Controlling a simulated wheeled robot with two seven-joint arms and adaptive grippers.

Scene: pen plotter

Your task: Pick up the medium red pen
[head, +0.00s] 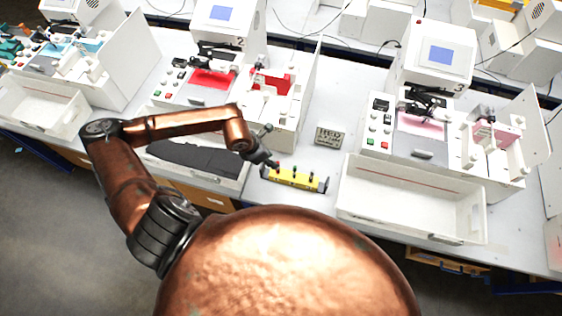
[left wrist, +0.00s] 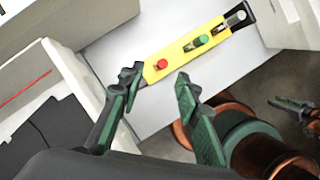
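A yellow pen holder (head: 299,181) with dark ends lies on the table; it also shows in the left wrist view (left wrist: 180,49). A pen with a round red top (left wrist: 162,64) stands at its near end, seen almost from above. A green-topped pen (left wrist: 202,40) and a pale-topped one (left wrist: 240,16) stand further along. My left gripper (left wrist: 158,80) is open and empty, its fingertips on either side of the red pen's end of the holder, apart from the pen. In the head view my left gripper (head: 268,162) is at the holder's left end. My right gripper (left wrist: 294,106) shows small at the left wrist view's right edge.
An empty white tray (head: 410,205) stands right of the holder, and a tray with a dark lining (head: 198,158) stands to its left. A small grey box (head: 328,136) lies behind it. White plotter machines (head: 436,55) line the back.

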